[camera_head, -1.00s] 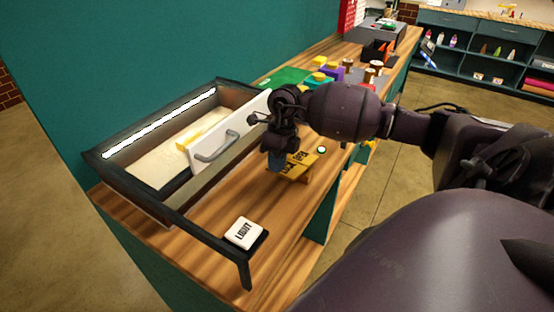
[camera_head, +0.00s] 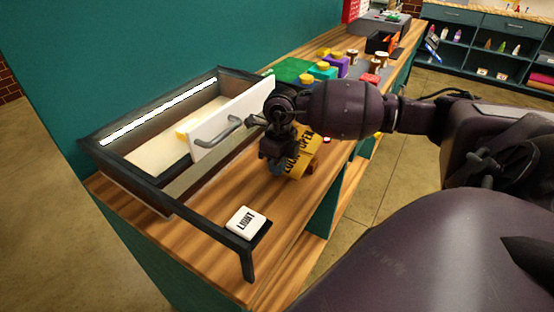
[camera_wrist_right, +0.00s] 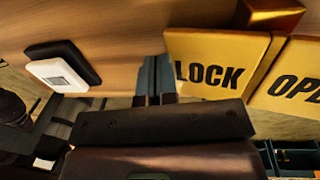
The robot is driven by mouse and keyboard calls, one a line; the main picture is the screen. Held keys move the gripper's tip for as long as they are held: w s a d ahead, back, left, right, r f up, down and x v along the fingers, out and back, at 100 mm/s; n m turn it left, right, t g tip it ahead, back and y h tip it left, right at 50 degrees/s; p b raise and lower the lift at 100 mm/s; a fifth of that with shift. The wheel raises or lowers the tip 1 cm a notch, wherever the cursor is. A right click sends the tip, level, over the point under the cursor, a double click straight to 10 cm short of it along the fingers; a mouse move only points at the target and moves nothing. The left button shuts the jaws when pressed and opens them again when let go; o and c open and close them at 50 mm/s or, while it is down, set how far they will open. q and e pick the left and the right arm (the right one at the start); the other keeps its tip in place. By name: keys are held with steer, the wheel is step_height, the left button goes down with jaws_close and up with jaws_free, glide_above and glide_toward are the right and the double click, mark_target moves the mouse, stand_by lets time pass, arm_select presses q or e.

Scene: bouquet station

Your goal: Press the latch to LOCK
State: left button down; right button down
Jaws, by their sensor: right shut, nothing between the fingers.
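The yellow latch (camera_head: 308,147) stands on the wooden counter, with LOCK and OPEN lettering. My right gripper (camera_head: 277,167) is shut and empty, pointing down at the LOCK end and covering part of it in the head view. In the right wrist view the LOCK plate (camera_wrist_right: 210,68) lies just right of the fingertips (camera_wrist_right: 155,78), with the OPEN plate (camera_wrist_right: 292,85) beyond it and cut off by the edge. I cannot tell whether the fingers touch the latch. My left gripper is not in view.
A dark-framed box with a light strip (camera_head: 160,110) and a white, handled front panel (camera_head: 232,125) stands left of the gripper. A white LIGHT button (camera_head: 245,222) sits near the front; it also shows in the wrist view (camera_wrist_right: 57,74). Colored blocks (camera_head: 322,70) stand behind.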

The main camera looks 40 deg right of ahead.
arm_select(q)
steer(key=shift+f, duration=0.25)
arm_select(e)
steer(key=shift+f, duration=0.3)
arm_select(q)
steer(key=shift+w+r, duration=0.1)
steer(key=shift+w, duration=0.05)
arm_select(e)
steer(key=shift+s+a+f, duration=0.1)
steer(key=shift+s, duration=0.05)
